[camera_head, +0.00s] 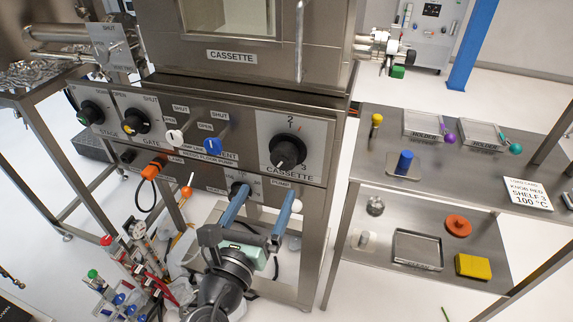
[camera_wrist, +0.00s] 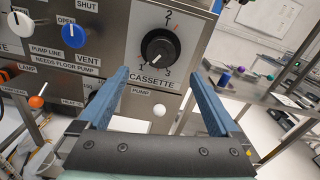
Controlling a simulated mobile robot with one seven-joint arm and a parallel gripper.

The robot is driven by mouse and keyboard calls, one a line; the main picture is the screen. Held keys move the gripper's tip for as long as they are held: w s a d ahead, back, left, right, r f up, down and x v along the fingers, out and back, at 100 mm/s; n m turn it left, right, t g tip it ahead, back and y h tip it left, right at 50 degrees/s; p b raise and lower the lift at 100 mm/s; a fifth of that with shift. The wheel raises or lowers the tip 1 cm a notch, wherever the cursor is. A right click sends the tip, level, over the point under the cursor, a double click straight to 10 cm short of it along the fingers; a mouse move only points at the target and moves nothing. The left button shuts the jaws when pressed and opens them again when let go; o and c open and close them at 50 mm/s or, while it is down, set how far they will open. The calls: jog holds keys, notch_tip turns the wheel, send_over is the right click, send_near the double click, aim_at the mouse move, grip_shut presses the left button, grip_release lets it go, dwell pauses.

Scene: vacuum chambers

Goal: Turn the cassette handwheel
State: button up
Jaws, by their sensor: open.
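The cassette handwheel is a round black knob (camera_head: 287,150) on a pale plate on the steel panel, marked CASSETTE with 1, 2 and 3 around it. It also shows in the wrist view as a black knob (camera_wrist: 160,47), its white mark pointing to the lower left, near the 1. My gripper (camera_head: 267,190) has two blue fingers, apart and empty, below and in front of the knob. In the wrist view my gripper (camera_wrist: 158,74) has the knob just above and between its fingertips, and no contact shows.
Left of the knob are a blue vent knob (camera_head: 215,145), a white pump line knob (camera_head: 174,137) and an orange-tipped lever (camera_head: 187,191). A white pump button (camera_wrist: 159,110) sits below the knob. A steel shelf rack (camera_head: 365,152) with holders stands at the right.

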aim_at(283, 162)
jog(key=x, duration=1)
jog(key=shift+b, duration=0.3)
jog(key=c, duration=1.4)
